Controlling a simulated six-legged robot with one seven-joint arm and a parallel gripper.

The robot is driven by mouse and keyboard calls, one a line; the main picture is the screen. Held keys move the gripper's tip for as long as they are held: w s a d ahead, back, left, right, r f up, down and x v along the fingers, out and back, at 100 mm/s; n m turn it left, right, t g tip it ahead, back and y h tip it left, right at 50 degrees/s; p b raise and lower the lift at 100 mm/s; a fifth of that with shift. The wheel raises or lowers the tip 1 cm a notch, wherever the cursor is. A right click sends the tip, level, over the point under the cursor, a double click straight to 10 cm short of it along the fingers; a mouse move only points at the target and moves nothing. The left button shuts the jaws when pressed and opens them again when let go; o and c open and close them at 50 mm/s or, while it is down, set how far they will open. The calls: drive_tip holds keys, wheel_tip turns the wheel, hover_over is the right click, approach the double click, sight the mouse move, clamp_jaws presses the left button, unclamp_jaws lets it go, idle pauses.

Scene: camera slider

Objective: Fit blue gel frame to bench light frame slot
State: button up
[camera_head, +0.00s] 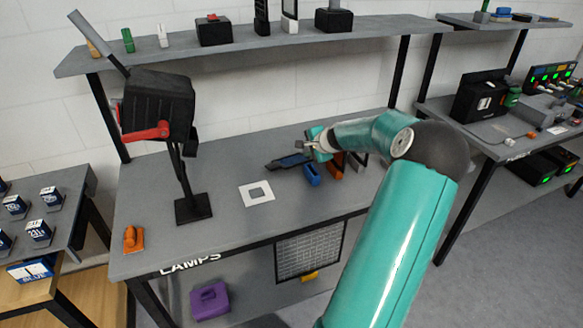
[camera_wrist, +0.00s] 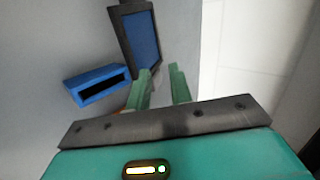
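The bench light (camera_head: 160,98), a black lamp head on a thin stand with a square base, stands at the left of the bench; its frame slot cannot be made out. A red part (camera_head: 148,132) is at its lower front, and a dark flap tilts up. The blue gel frame (camera_head: 288,162), dark-edged, is left of my gripper (camera_head: 309,145). In the wrist view the gel frame (camera_wrist: 144,38) is just beyond my gripper (camera_wrist: 161,70), whose two green fingers are apart. The frame's near corner lies close to the left fingertip; I cannot tell whether they touch.
A blue holder (camera_head: 312,175) with an open slot stands beside the gel frame; it also shows in the wrist view (camera_wrist: 97,86). Orange and dark holders stand to its right. A white square card (camera_head: 246,196) and orange object (camera_head: 134,238) lie on the bench (camera_head: 225,235). A shelf (camera_head: 240,38) overhangs behind.

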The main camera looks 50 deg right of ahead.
wheel_tip(320, 180, up, 8)
drive_tip(key=s, duration=0.2)
drive_tip(key=shift+a, duration=0.4)
drive_tip(key=shift+f, duration=0.1)
drive_tip(key=w+a+r+n+g+y, duration=0.15)
drive_tip(key=a+n, duration=0.25)
drive_tip(key=a, duration=0.7)
drive_tip(key=w+a+r+n+g, duration=0.1)
drive_tip(key=w+a+r+n, duration=0.15)
drive_tip(key=a, duration=0.75)
drive_tip(key=w+a+r+n+g+y, duration=0.1)
drive_tip(key=w+a+n, duration=0.25)
drive_tip(key=a, duration=0.75)
drive_tip(key=s+a+r+n, duration=0.1)
drive_tip(key=s+a+n, duration=0.25)
drive_tip(key=a, duration=0.35)
drive_tip(key=s+a+r+n, duration=0.2)
drive_tip(key=s+a, duration=0.2)
drive_tip(key=a, duration=0.3)
drive_tip(key=s+a+f+n, duration=0.1)
drive_tip(key=s+a+n, duration=0.5)
drive_tip(key=s+a, duration=0.4)
drive_tip(key=s+y, duration=0.1)
drive_tip(key=s, duration=0.2)
drive_tip(key=shift+a, duration=0.2)
